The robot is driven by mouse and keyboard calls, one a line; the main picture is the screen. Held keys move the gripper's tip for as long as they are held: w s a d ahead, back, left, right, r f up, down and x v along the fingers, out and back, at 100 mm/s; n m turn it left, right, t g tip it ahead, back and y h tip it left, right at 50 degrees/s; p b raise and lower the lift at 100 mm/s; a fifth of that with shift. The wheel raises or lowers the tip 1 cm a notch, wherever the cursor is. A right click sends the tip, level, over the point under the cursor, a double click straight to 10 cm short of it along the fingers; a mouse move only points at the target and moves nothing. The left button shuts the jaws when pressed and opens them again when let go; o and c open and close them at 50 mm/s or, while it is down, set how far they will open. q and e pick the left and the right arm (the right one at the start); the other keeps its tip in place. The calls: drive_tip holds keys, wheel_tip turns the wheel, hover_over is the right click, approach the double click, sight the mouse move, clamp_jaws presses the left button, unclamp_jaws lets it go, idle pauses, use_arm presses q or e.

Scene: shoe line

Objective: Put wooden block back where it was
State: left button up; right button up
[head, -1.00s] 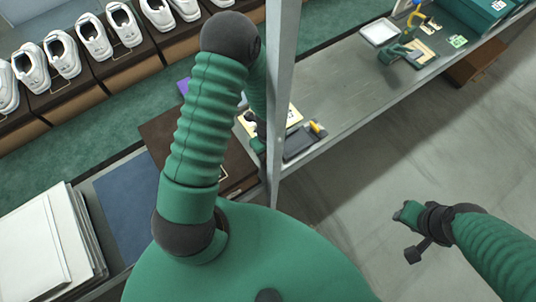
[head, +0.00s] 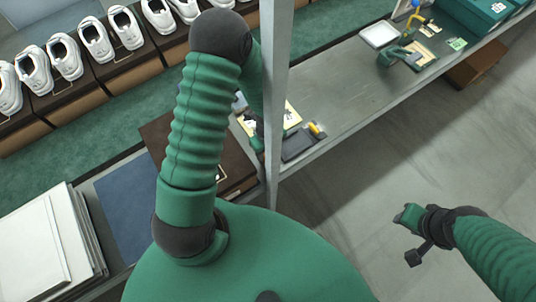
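I cannot make out a wooden block for certain. My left arm reaches up and bends down behind the grey upright post. My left gripper (head: 258,143) is mostly hidden by that post, beside a yellow-edged card or tray (head: 290,116) on the grey shelf. Whether it holds anything cannot be seen. My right gripper (head: 408,216) hangs over the bare floor at the lower right, apart from the shelf. It is small and seen from above, its finger gap is unclear, and no object shows in it.
The grey post (head: 277,90) stands close to my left arm. A dark tray (head: 302,142) with a yellow item lies near the shelf edge. Green tools and a white tray (head: 380,33) are farther along. The shelf middle is clear. White shoes (head: 96,40) line the upper left.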

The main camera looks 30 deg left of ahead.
sight(266, 155)
use_arm(q)
wheel_tip(266, 155, up, 8)
drive_tip(key=p, duration=0.1)
drive_tip(key=shift+a+r, duration=0.15)
drive_tip(key=shift+a, duration=0.15)
drive_tip(key=shift+d, duration=0.2)
